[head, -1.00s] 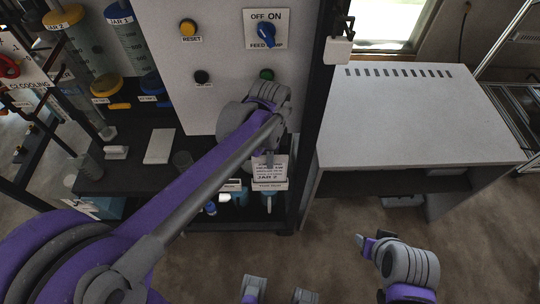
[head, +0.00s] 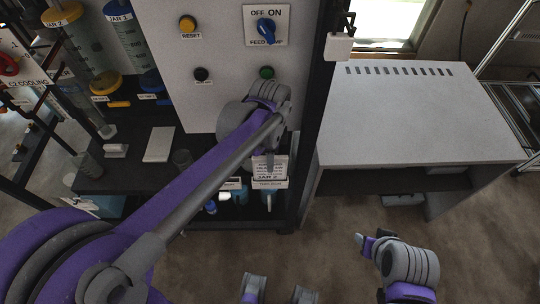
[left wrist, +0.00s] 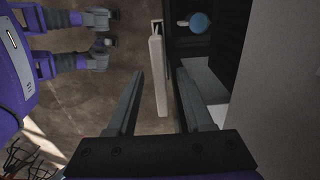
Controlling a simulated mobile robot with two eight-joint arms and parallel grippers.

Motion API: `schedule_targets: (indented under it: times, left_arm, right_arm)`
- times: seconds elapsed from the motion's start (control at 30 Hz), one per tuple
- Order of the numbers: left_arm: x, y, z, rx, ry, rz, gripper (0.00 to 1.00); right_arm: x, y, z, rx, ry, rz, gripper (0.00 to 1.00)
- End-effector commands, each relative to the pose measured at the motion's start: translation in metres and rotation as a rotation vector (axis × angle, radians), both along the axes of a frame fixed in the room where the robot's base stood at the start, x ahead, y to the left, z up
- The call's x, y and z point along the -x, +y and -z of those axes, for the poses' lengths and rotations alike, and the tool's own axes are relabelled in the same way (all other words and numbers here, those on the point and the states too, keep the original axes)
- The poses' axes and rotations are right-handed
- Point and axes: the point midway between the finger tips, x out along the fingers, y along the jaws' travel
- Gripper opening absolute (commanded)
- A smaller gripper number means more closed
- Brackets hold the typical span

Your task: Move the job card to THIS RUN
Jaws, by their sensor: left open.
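The job card (head: 265,165) is a small white card with dark print, "JAR 2" on its lower line. It stands in a holder with a white label (head: 270,184) at the shelf's front edge; I cannot read the label surely. My left gripper (head: 270,149) is at the card, its fingers partly hidden by my wrist. In the left wrist view, the open fingers (left wrist: 159,76) stand on either side of a pale upright piece (left wrist: 158,75) seen edge-on, with gaps on both sides. I cannot tell card from holder there. My right gripper (head: 362,240) is low at right; its jaws are unclear.
A second white label (head: 231,184) sits left of the holder. The panel with the feed pump switch (head: 266,31) rises behind my left arm. A dark post (head: 316,120) stands close at right, beside a grey table (head: 415,115). The floor (head: 330,245) in front is clear.

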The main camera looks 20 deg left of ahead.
Motion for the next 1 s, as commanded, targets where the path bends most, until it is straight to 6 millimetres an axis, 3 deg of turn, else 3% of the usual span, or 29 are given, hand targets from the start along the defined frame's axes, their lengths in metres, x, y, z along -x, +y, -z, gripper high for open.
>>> schedule_targets:
  times: [0.6,1.0]
  left_arm:
    - [-0.001,0.000,-0.067,0.000,-0.002,0.000,0.52]
    - [0.000,0.000,-0.071,0.000,0.000,0.000,0.52]
  right_arm:
    - [-0.013,0.000,-0.053,0.000,-0.025,0.000,0.50]
    - [-0.013,0.000,-0.054,0.000,-0.025,0.000,0.50]
